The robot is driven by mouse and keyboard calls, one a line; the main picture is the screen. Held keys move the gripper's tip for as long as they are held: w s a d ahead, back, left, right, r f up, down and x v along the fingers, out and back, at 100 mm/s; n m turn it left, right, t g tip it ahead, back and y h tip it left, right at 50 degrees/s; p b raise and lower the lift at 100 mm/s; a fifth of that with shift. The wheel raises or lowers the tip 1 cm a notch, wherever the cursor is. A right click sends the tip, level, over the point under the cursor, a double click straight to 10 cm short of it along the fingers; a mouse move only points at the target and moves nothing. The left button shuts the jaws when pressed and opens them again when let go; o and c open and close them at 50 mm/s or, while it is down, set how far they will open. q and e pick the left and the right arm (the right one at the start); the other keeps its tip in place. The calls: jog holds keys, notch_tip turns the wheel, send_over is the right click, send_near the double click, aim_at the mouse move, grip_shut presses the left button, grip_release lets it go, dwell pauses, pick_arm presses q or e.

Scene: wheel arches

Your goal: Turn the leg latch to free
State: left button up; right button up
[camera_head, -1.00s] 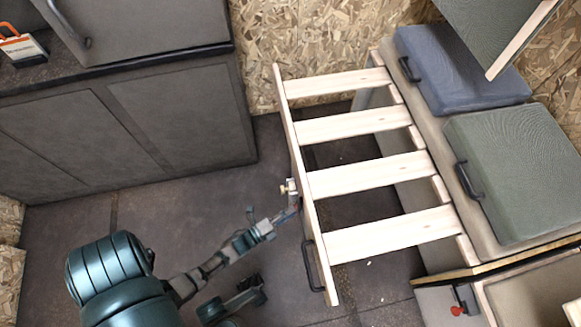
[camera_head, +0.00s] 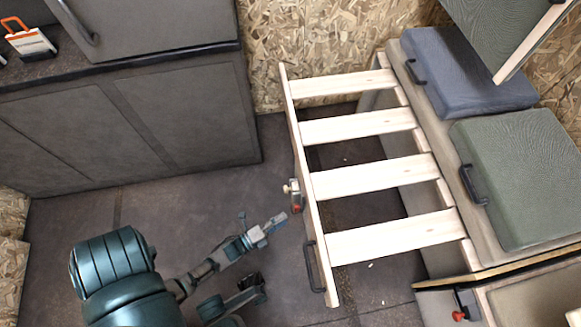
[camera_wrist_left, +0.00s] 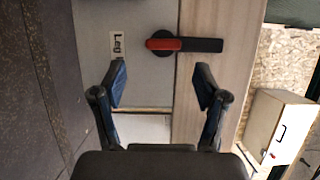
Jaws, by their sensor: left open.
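The leg latch (camera_head: 296,194) sits on the outer side of the pale slatted frame's long rail.
The slatted frame (camera_head: 367,179) extends from a bench with blue (camera_head: 470,70) and green (camera_head: 520,175) cushions. A black handle (camera_head: 314,266) is on the rail below the latch. Grey cabinets (camera_head: 185,120) stand at left. The floor (camera_head: 180,220) between is clear.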

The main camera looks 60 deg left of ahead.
pick_arm(q)
jog(key=s, duration=0.7)
jog(key=shift+s, duration=0.25)
jog(key=shift+f, duration=0.1)
